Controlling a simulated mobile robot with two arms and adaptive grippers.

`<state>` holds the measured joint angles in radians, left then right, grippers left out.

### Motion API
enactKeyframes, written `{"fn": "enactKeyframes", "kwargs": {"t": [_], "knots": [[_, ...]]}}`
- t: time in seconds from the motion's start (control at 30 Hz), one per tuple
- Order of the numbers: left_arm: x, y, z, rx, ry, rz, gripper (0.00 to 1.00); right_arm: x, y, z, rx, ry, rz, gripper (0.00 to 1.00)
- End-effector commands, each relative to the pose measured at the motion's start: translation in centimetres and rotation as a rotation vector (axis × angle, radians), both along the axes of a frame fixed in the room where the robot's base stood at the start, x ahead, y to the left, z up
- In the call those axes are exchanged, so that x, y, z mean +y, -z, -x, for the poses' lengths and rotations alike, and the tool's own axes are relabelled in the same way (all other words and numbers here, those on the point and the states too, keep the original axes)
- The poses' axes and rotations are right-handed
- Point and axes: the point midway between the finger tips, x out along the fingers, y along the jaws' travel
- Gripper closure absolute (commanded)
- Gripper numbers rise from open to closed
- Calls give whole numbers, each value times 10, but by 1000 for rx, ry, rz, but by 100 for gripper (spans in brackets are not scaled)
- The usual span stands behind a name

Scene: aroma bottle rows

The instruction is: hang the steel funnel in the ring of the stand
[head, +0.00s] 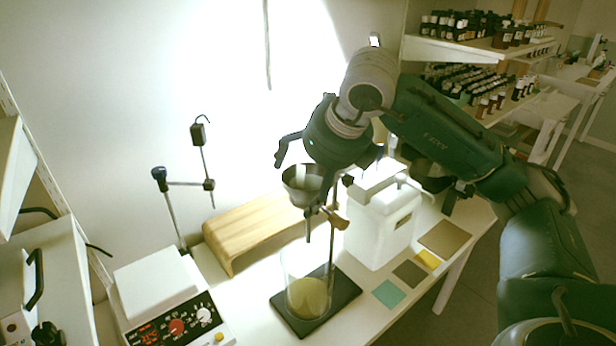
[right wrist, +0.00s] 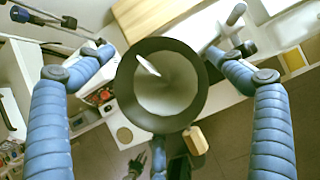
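The steel funnel (head: 303,186) is upright, wide mouth up, above the glass beaker (head: 306,292). Its stem points down over the beaker. The stand has a dark base plate (head: 343,293), a thin rod (head: 333,232) and a wooden-coloured clamp knob (head: 338,220). The funnel's cone hides the ring, so I cannot tell how it sits in it. My right gripper (head: 328,156) is just above the funnel. In the right wrist view its fingers are spread wide either side of the funnel (right wrist: 170,95), apart from its rim. My left gripper does not show clearly.
A hotplate stirrer (head: 165,300) stands at left with a rod and clamp. A wooden riser (head: 262,226) is behind the beaker. A white container (head: 378,228) stands close on the right, with small coloured mats (head: 390,293) before it. Shelves of bottles (head: 470,50) are farther back.

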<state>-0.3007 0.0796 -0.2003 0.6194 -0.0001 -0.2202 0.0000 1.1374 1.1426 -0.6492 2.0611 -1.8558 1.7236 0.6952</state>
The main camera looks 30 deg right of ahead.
Motion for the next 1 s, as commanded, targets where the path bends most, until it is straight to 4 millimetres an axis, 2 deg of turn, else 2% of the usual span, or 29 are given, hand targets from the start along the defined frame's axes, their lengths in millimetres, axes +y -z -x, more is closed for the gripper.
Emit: {"fn": "enactKeyframes", "kwargs": {"t": [0.37, 0.8, 1.0], "knots": [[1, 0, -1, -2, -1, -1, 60, 0, -9, 2, -8, 1, -2, 4], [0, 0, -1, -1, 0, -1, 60, -3, -82, 43, -10, 1, -3, 4], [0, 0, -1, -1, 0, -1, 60, -4, -101, 55, -4, 0, -2, 4]]}}
